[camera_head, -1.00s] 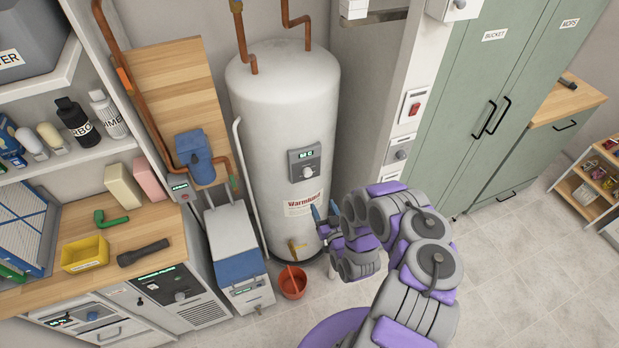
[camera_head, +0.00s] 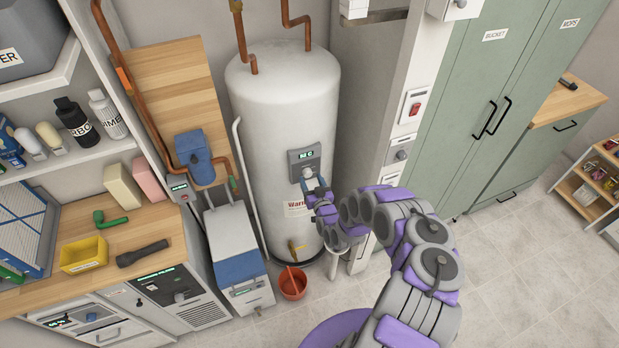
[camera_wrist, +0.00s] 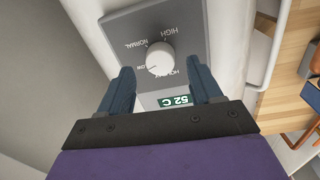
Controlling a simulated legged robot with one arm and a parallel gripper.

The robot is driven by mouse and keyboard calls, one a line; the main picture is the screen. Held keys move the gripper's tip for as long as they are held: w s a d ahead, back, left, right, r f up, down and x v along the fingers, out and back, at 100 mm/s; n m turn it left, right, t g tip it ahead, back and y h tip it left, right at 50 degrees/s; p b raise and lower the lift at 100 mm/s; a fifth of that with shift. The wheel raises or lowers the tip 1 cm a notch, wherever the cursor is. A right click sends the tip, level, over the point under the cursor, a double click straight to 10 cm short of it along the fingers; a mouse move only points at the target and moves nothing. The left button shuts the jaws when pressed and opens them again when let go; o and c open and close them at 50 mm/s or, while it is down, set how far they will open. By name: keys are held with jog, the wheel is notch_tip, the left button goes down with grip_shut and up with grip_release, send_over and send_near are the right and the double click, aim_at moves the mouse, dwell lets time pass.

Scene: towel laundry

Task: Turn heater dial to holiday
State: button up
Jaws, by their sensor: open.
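The heater (camera_head: 280,115) is a tall white cylinder with a grey control panel (camera_head: 304,157) on its front. In the wrist view the panel (camera_wrist: 190,18) carries a round white dial (camera_wrist: 160,58) with the words HIGH, NORMAL, LOW and a partly hidden HOLIDAY around it. The dial's pointer mark is too small to read surely. A green display (camera_wrist: 174,101) shows 52 C. My gripper (camera_head: 314,185) is at the panel's lower edge. In the wrist view my gripper (camera_wrist: 164,80) is open, with blue fingers on either side below the dial, apart from it.
Copper pipes (camera_head: 245,50) rise above the heater. A red bucket (camera_head: 293,283) stands on the floor below it. A wall post with a red switch (camera_head: 414,108) is to the right. A wooden counter (camera_head: 130,235) is at left.

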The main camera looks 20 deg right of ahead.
jog(key=shift+w, duration=1.2)
jog(key=c, duration=1)
